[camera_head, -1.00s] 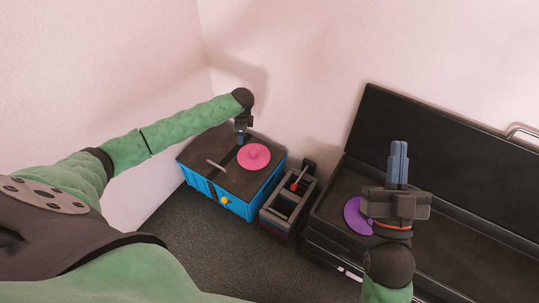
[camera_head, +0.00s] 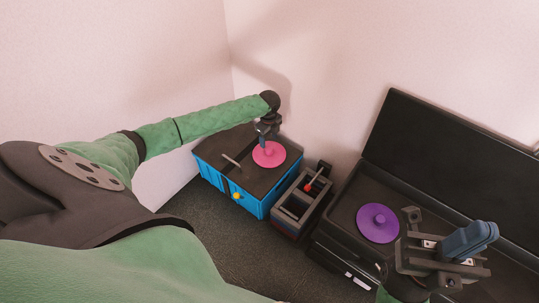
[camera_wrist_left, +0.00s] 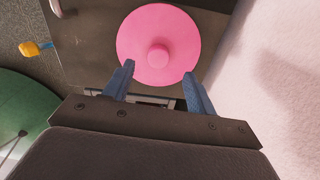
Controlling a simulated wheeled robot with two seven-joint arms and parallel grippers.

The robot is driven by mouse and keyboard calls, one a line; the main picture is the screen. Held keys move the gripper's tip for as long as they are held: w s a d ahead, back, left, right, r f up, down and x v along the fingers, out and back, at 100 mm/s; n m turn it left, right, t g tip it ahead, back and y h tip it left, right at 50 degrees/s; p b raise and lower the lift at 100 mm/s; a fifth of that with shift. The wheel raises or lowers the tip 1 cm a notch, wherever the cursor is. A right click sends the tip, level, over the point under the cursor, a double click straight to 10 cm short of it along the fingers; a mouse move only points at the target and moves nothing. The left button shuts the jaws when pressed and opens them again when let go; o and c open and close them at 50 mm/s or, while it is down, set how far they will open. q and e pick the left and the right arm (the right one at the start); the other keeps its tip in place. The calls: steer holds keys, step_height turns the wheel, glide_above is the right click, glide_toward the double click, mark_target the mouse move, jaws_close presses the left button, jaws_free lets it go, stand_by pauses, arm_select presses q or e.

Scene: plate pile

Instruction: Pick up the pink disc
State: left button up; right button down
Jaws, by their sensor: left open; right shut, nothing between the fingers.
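The pink disc (camera_head: 269,155) lies flat on the dark top of the blue box (camera_head: 262,206). It has a small round knob in its middle, seen clearly in the left wrist view (camera_wrist_left: 150,28). My left gripper (camera_head: 266,138) is at the far edge of the disc, pointing down. In the left wrist view my left gripper (camera_wrist_left: 158,85) is open, its two blue fingers at the disc's near edge, either side of the knob's line, with nothing held. My right gripper (camera_head: 482,234) is shut and empty, over the black case at the right.
A purple disc (camera_head: 378,223) with a knob lies in the open black case (camera_head: 342,210). A grey caddy (camera_head: 296,204) with a red-tipped tool (camera_head: 309,187) stands between box and case. A light handle (camera_head: 231,160) lies on the box top. Walls stand close behind the box.

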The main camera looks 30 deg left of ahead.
mark_target(269, 149)
arm_select(q)
steer(key=shift+f+b, duration=0.95)
steer(key=shift+f, duration=2.15)
steer(key=shift+s, duration=0.1)
steer(key=shift+c, duration=0.5)
steer(key=c, duration=1)
